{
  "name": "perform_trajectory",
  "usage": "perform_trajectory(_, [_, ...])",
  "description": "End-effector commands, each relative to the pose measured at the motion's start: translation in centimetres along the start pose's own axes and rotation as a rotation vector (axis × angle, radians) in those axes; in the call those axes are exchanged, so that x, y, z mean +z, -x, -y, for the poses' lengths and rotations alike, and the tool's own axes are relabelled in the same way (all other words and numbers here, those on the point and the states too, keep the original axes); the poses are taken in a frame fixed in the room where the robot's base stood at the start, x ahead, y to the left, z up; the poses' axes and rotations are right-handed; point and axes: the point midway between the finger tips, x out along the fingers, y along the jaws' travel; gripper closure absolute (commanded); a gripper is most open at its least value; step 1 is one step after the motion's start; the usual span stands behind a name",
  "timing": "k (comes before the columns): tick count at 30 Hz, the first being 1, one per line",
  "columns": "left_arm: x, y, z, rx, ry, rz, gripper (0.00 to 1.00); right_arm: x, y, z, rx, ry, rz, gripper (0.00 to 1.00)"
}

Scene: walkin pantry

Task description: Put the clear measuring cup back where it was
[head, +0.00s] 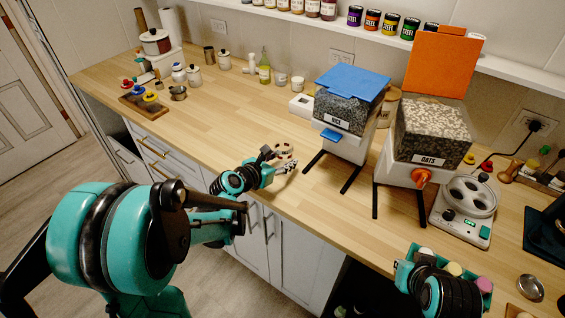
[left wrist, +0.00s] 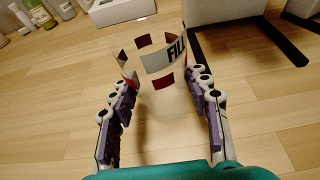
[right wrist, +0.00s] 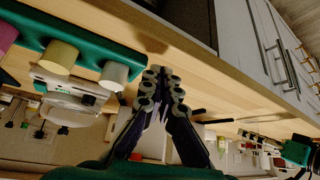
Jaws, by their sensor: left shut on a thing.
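The clear measuring cup (left wrist: 163,85) has red and white blocks and dark lettering on its wall. It stands upright between the two fingers of my left gripper (left wrist: 160,105), which is shut on it. In the head view the cup (head: 285,150) is small and partly covered by my left gripper (head: 280,163), over the counter left of the rice dispenser. Whether its base touches the wood is hard to tell. My right gripper (right wrist: 162,82) has its fingers together with nothing between them, near the counter's front edge.
The rice dispenser (head: 345,105) with a blue lid and the oats dispenser (head: 430,135) with an orange lid stand on black legs. A white appliance (head: 466,208) is right of them. A green holder (right wrist: 75,50) is close to my right gripper. Counter left of the cup is clear.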

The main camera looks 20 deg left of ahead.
Motion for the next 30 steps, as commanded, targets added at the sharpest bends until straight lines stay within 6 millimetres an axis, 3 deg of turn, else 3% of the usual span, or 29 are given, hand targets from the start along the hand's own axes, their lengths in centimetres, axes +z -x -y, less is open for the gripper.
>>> perform_trajectory(8, [-0.3, -0.1, 0.0, 0.0, 0.0, 0.0, 0.93, 0.1, -0.2, 0.0, 0.0, 0.0, 0.0, 1.0])
perform_trajectory(9, [-0.2, -0.1, 0.0, 0.0, 0.0, 0.0, 0.45, 0.1, -0.2, 0.0, 0.0, 0.0, 0.0, 1.0])
perform_trajectory(11, [-0.1, -0.1, 0.0, 0.0, 0.0, 0.0, 0.32, 0.1, -0.1, 0.0, 0.0, 0.0, 0.0, 1.0])
perform_trajectory(23, [0.4, 0.3, 0.0, 0.001, 0.0, 0.0, 0.32, -0.3, 0.3, 0.0, 0.0, 0.0, 0.0, 1.0])
perform_trajectory(30, [0.5, 5.2, -0.1, 0.004, 0.002, 0.0, 0.32, -1.2, 1.7, 0.0, 0.0, 0.0, 0.0, 1.0])
